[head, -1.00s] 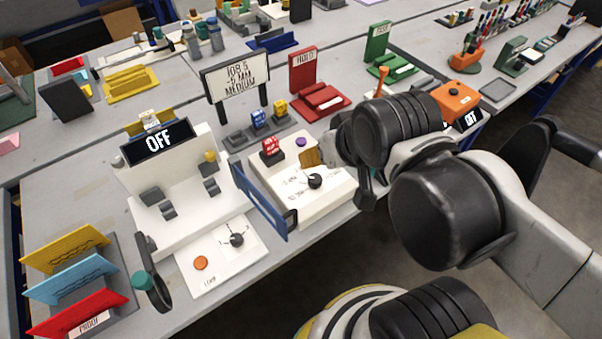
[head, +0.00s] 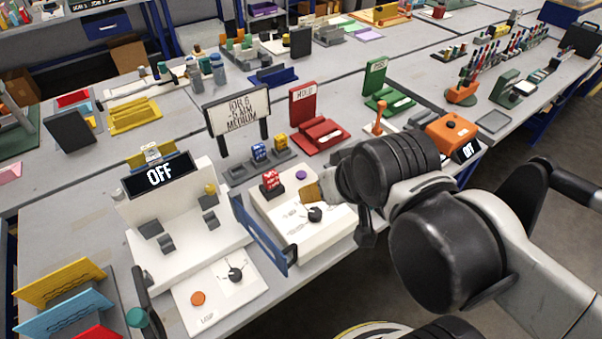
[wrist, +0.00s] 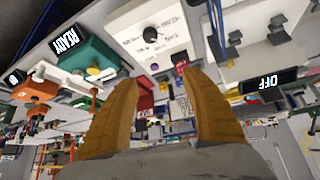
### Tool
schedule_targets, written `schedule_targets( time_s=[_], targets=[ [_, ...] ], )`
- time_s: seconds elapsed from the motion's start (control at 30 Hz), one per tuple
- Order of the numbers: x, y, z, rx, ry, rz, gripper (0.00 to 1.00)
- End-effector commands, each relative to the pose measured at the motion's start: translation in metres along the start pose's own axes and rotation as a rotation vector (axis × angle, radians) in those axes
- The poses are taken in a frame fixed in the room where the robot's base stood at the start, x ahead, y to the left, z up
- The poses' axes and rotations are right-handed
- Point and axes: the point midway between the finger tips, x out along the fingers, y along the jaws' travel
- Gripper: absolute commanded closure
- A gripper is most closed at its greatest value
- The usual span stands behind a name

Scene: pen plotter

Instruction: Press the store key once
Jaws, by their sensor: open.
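I cannot make out a label reading store on any key. A white box (head: 282,222) at the bench's front edge carries a black dial (head: 315,214), a purple button (head: 301,175) and a red block (head: 270,184). One tan finger of my gripper (head: 312,192) shows over the box's right part, beside the purple button; my wrist hides the rest. In the wrist view my gripper (wrist: 155,80) is open, with nothing between its two tan fingers. A white panel with a black dial (wrist: 150,34) shows beyond the fingertips, along with a green device (wrist: 85,50) whose display reads READY.
Left of the white box stands a white console (head: 185,240) with an OFF display (head: 160,175). A blue panel (head: 258,234) stands between them. Behind are a printed sign (head: 240,110), a red holder (head: 318,130) and a green holder (head: 385,98). An orange device (head: 452,132) is at right.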

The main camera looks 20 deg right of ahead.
Motion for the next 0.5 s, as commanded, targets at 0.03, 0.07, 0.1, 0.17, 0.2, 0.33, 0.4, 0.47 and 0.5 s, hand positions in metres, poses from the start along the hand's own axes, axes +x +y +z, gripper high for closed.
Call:
schedule_targets(
  time_s=[0.03,0.07,0.1,0.17,0.2,0.33,0.4,0.47,0.5],
  targets=[
    [0.0000,0.0000,0.0000,0.000,0.000,0.000,0.45],
    [0.0000,0.0000,0.0000,0.000,0.000,0.000,0.46],
    [0.0000,0.0000,0.0000,0.000,0.000,0.000,0.59],
    [0.0000,0.0000,0.0000,0.000,0.000,0.000,0.77],
    [0.0000,0.0000,0.0000,0.000,0.000,0.000,0.89],
    [0.0000,0.0000,0.0000,0.000,0.000,0.000,1.00],
    [0.0000,0.0000,0.0000,0.000,0.000,0.000,1.00],
    [0.0000,0.0000,0.0000,0.000,0.000,0.000,1.00],
    [0.0000,0.0000,0.0000,0.000,0.000,0.000,1.00]
  ],
)
